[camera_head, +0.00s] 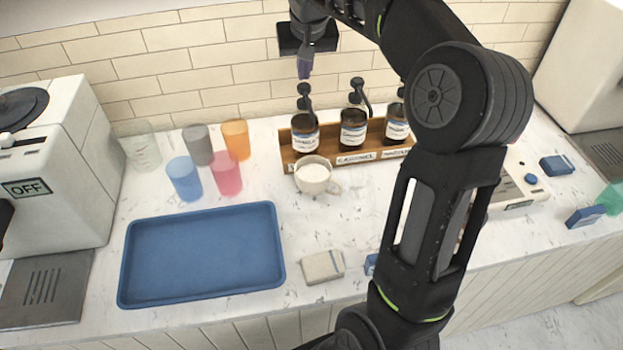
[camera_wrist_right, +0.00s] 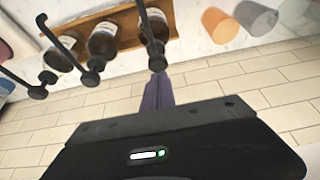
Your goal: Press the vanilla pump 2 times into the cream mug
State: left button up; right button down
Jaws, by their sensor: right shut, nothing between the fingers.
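The vanilla bottle (camera_head: 304,137) is the leftmost of three dark pump bottles in a wooden rack. Its black pump (camera_head: 304,98) stands up. The cream mug (camera_head: 313,177) stands upright right in front of this bottle, below the pump's spout side, with a pale inside. In the right wrist view the closed fingertips (camera_wrist_right: 158,82) appear close to the pump head (camera_wrist_right: 157,62); contact cannot be told. My left gripper is not in view.
The caramel bottle (camera_head: 353,130) and a third bottle (camera_head: 397,124) share the rack (camera_head: 288,158). Several coloured cups (camera_head: 227,175) stand to the left. A blue tray (camera_head: 130,285) and a folded cloth (camera_head: 323,266) lie in front. The brick wall (camera_head: 200,60) is close behind.

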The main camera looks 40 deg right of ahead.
jog(key=shift+f, duration=0.1)
dwell(0.6)
jog(key=shift+f+b, duration=1.1)
jog(key=shift+f, duration=0.25)
jog(key=shift+r+p, duration=1.1)
jog(key=shift+r, duration=0.25)
jog(key=shift+f, duration=0.25)
jog(key=shift+f+b, duration=1.05)
jog(key=shift+f, duration=0.05)
jog(key=shift+r+p, duration=1.1)
jog(key=shift+r, duration=0.25)
